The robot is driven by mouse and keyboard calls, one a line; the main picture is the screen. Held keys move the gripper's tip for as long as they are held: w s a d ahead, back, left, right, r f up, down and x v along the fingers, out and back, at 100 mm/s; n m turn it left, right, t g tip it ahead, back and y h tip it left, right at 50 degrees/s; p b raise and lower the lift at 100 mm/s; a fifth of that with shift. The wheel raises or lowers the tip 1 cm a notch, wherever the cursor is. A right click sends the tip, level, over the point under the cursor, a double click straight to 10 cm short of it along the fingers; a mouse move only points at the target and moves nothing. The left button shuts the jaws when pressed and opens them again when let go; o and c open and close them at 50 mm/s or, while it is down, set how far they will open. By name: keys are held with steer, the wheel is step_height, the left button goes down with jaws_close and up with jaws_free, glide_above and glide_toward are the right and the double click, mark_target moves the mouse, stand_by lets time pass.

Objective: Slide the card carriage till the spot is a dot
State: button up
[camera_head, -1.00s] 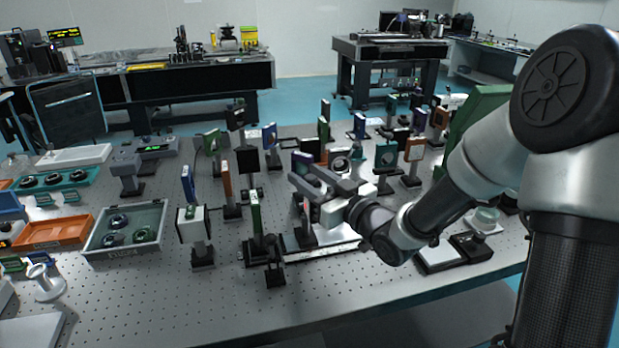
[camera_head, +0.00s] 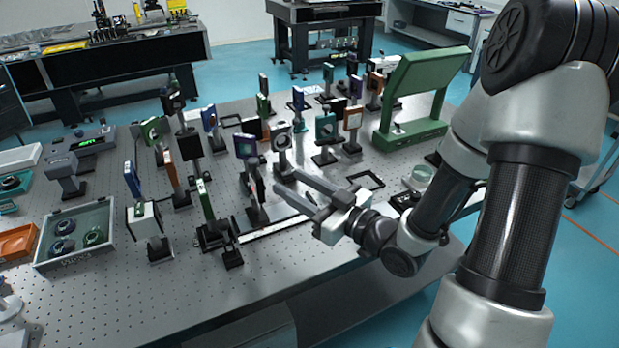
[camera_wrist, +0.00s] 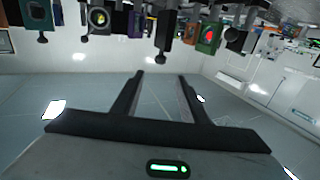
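A white rail (camera_head: 275,226) lies along the front part of the table. At its left end stands a green-edged card (camera_head: 205,200), seen nearly edge-on, with a dark base and a small dark post (camera_head: 232,257) in front. I take this to be the card carriage. In the wrist view a green-framed plate (camera_wrist: 207,38) carries a small red spot; its exact shape is too small to tell. My gripper (camera_head: 290,180) is open and empty, above the right part of the rail and apart from the card. Its parted fingers also show in the wrist view (camera_wrist: 160,75).
A purple-framed mount (camera_head: 246,146) and a grey ring mount (camera_head: 282,142) stand close behind my fingers. A white box mount (camera_head: 143,221) stands left of the card. A large green panel (camera_head: 425,75) stands at the back right. The front table strip is mostly clear.

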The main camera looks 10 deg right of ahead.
steer(key=shift+p+v, duration=1.9)
steer(key=shift+p, duration=0.65)
steer(key=shift+s+a, duration=0.1)
